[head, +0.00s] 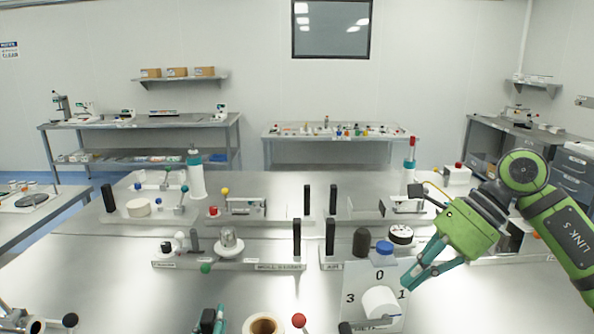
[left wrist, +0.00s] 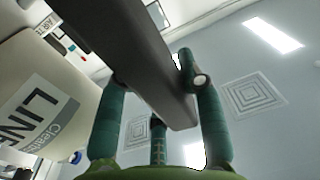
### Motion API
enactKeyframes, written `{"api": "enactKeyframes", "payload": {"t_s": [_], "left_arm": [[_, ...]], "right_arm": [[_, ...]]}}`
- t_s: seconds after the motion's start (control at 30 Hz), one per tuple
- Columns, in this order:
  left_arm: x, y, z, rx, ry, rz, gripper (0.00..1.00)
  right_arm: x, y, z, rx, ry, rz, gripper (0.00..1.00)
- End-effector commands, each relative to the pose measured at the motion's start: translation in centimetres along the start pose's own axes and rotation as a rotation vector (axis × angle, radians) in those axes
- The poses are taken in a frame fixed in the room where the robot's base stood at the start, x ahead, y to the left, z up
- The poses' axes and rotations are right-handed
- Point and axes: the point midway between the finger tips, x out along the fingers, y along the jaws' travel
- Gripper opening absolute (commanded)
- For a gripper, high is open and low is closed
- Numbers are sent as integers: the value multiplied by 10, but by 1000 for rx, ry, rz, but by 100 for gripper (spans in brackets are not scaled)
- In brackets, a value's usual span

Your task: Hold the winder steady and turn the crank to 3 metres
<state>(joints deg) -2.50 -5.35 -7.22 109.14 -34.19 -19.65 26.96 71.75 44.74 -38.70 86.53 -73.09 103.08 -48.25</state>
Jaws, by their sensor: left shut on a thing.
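The winder shows at the bottom of the head view, cut off by the edge. Its pale dial plate (head: 358,283) shows the numbers 0, 1 and 3, with a white drum (head: 381,303) in front. I cannot tell which part is the crank. My left gripper (head: 213,320) barely shows at the bottom edge; in the left wrist view its teal fingers are shut on a dark grey bar (left wrist: 135,65).
A station with a silver weight (head: 229,241) and black posts (head: 330,236) lie further back. Bare tabletop shows left of the winder.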

Motion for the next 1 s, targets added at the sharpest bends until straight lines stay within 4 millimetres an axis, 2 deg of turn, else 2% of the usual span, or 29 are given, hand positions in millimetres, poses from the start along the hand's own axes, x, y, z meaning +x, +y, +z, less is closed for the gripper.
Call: {"api": "enactKeyframes", "payload": {"t_s": [0.03, 0.1, 0.4, 0.53, 0.67, 1.0], "left_arm": [[0, 1, 4, -1, -10, 1, 41], [0, 1, 4, -1, -8, 1, 64], [0, 0, 0, 0, 0, 0, 64], [-6, 0, 0, 0, 0, 1, 64], [-25, 1, 1, -2, -1, 1, 64], [-93, 0, 1, -2, -6, -1, 64]], "right_arm": [[0, 0, 0, 0, 0, 0, 0], [0, 0, 0, 0, 0, 0, 0], [0, 0, 0, 0, 0, 0, 0], [0, 0, 0, 0, 0, 0, 0], [0, 0, 0, 0, 0, 0, 0], [0, 0, 0, 0, 0, 0, 0]]}}
